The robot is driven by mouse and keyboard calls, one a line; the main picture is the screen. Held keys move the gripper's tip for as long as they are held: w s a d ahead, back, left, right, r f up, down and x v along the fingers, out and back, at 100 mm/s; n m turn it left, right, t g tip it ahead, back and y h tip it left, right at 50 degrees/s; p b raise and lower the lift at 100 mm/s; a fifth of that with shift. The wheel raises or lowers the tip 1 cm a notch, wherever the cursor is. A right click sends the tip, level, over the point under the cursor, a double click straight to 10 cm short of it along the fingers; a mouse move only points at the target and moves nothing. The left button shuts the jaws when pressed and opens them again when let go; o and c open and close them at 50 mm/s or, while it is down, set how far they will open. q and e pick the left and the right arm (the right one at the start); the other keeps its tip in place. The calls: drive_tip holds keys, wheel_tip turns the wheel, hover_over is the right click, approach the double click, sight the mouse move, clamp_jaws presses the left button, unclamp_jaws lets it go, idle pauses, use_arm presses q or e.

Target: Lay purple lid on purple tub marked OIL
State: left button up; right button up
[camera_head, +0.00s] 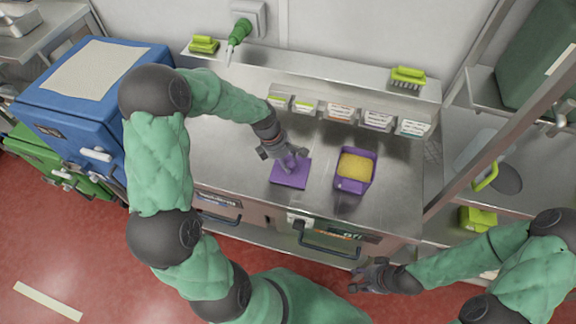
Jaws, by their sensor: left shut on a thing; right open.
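The purple lid (290,177) is a flat square plate at the middle of the steel counter, in the head view. My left gripper (289,162) is shut on its raised handle from above. I cannot tell whether the lid touches the counter. The purple tub (351,186) stands just to the right of the lid, open, with a yellow filling inside. Its marking is too small to read. My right gripper (362,278) is open and empty, low in front of the counter's front edge.
Several small labelled boxes (340,112) line the back of the steel counter (225,150). Green brushes lie on the ledge above, at left (204,45) and right (408,77). A blue cabinet (75,110) stands left. The counter's right end, beyond the tub, is clear.

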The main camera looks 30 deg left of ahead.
sight(291, 163)
use_arm(q)
drive_tip(key=shift+s, duration=0.1)
wheel_tip(291, 163, up, 5)
drive_tip(key=p, duration=0.4)
drive_tip(key=shift+p, duration=0.3)
drive_tip(key=shift+f, duration=0.1)
